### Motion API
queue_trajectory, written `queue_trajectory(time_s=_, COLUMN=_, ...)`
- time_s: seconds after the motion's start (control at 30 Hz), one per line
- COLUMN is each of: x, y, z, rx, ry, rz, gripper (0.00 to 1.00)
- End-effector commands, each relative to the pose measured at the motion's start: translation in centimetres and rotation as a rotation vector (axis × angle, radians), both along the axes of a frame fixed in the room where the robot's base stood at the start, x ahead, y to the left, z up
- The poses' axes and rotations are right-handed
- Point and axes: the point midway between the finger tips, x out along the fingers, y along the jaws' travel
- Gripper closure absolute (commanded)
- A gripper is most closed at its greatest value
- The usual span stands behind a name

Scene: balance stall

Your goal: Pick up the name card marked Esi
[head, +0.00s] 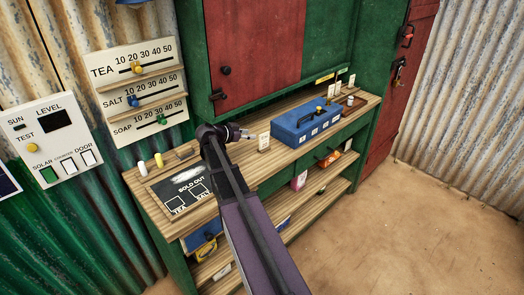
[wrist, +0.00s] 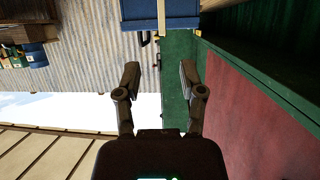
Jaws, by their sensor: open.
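Several small white cards stand on the wooden counter (head: 259,170) in the head view. One card (head: 264,141) is just right of my gripper (head: 243,135), left of the blue box. Others stand behind the box's right end, including a card (head: 338,87) and a card (head: 351,80). Their marks are too small to read, so I cannot tell which says Esi. My gripper is above the counter, apart from the near card. In the wrist view my gripper (wrist: 160,76) has its fingers spread with nothing between them; no card is clear there.
The blue box (head: 305,122) sits on the counter. A blackboard (head: 180,190) marked SOLD OUT lies at the left end. The green and red shutter (head: 262,50) rises behind. Shelves below hold goods. In the wrist view a blue object (wrist: 160,12) is beyond the fingers.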

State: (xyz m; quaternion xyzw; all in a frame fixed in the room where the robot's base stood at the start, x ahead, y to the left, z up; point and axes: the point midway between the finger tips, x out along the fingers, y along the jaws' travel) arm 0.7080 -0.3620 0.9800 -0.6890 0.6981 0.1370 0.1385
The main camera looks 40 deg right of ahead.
Motion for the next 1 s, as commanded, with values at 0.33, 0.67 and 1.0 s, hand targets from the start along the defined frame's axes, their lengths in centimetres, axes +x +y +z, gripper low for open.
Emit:
queue_trajectory(time_s=0.33, x=0.0, y=-4.5, z=-2.1, rx=0.001, ry=-0.001, rz=-0.001, gripper=0.49)
queue_trajectory(time_s=0.67, x=-0.1, y=-5.4, z=-2.2, rx=0.001, ry=0.0, rz=-0.001, gripper=0.49)
queue_trajectory(time_s=1.0, x=0.0, y=-6.1, z=-2.8, rx=0.001, ry=-0.001, rz=-0.001, gripper=0.49)
